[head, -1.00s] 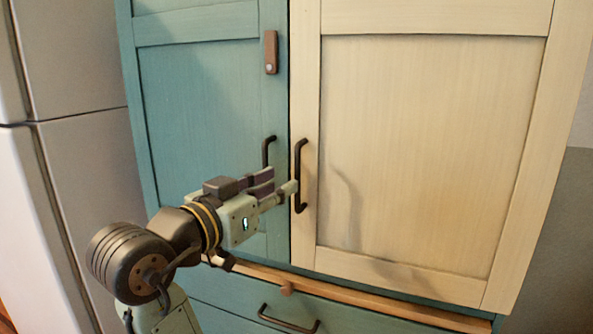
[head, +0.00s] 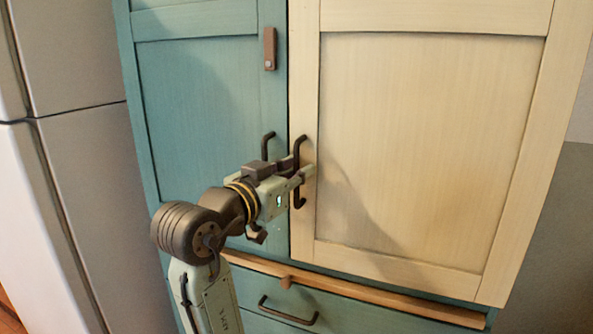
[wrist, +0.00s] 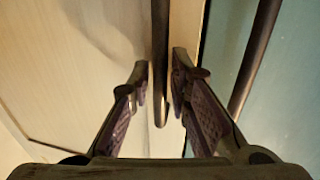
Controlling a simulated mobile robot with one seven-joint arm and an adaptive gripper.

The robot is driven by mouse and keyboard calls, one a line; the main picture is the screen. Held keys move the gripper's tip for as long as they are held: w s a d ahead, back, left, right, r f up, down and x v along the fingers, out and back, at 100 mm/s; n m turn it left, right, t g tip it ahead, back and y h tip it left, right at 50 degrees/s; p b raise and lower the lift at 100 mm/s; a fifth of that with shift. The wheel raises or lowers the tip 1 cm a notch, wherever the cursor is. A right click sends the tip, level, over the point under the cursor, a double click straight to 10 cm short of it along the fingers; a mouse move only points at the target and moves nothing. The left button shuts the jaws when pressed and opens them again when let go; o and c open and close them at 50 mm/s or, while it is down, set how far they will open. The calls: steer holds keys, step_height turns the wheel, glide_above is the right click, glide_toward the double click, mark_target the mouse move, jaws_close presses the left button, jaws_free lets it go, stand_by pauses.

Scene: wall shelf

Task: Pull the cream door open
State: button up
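The cream door (head: 420,140) is shut, level with the cabinet front. Its dark upright bar handle (head: 300,197) is on its left edge. My gripper (head: 303,172) is at the middle of this handle, coming from the left. In the wrist view the cream door (wrist: 70,70) is on the left. The handle (wrist: 160,50) passes between the fingertips of my gripper (wrist: 161,82), one finger on each side. The fingers are open, with a narrow gap showing beside the bar. I cannot tell whether either finger touches it.
A teal door (head: 200,110) with its own dark handle (head: 266,146) is just left of the cream door. A brown latch piece (head: 270,48) is above. Below are a wooden ledge (head: 370,300) and a drawer handle (head: 288,312). A pale fridge (head: 75,60) stands at the left.

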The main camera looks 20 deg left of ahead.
jaws_close()
steer(key=shift+s, duration=0.15)
stand_by(0.5)
